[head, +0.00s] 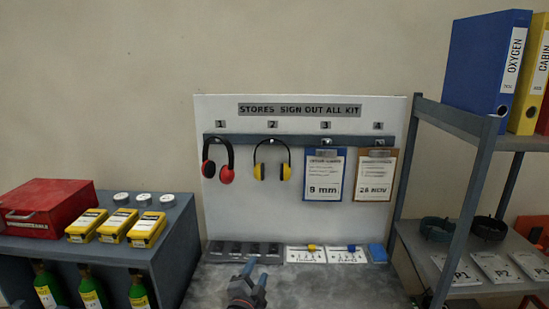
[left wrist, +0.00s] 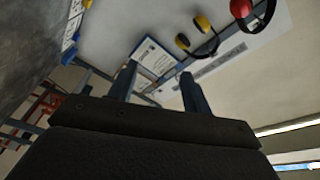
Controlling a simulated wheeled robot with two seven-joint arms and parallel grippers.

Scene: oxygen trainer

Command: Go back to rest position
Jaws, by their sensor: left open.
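My left gripper (head: 251,268) shows at the bottom middle of the head view, above the grey bench top (head: 330,285) in front of the white sign-out board. In the left wrist view its two fingers (left wrist: 160,88) stand apart with nothing between them, so it is open and empty. Past the fingers the wrist view shows the board's clipboards (left wrist: 152,58) and the yellow ear defenders (left wrist: 196,40). My right gripper is in neither view.
The board (head: 270,215) carries red ear defenders (head: 218,172), yellow ones and clipboards. A red toolbox (head: 45,208) and yellow cases (head: 147,229) sit on the left unit. A metal shelf (head: 460,118) with binders (head: 488,60) stands at right.

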